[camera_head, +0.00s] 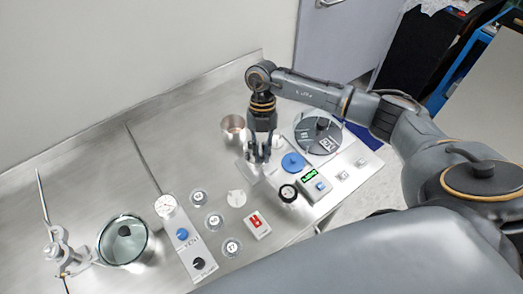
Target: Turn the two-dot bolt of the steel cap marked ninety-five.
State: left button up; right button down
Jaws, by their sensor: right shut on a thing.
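My right gripper (259,155) points straight down and is shut on a small part at the top of a pale grey block (250,176). The fingers hide most of that part, so I cannot tell whether it is a bolt or see any dots. A dark round disc (330,140) with a black knob and pale markings sits on a light plate just right of the gripper. Its markings are too small to read. My left gripper is not in view.
A steel cup (233,127) stands beside the gripper. A blue disc (293,162) and a control box with a green display (310,175) lie to the right. A glass-lidded pot (124,240) and a valve panel (186,245) stand left. The steel table (75,185) is bare at the back left.

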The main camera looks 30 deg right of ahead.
jog(key=shift+s+f+m, duration=0.1)
jog(key=shift+s+m, duration=0.05)
jog(key=shift+m, duration=0.25)
jog(key=c, duration=1.6)
grip_release()
jog(key=shift+c, duration=0.2)
jog(key=v, duration=1.2)
jog(key=shift+d, duration=0.1)
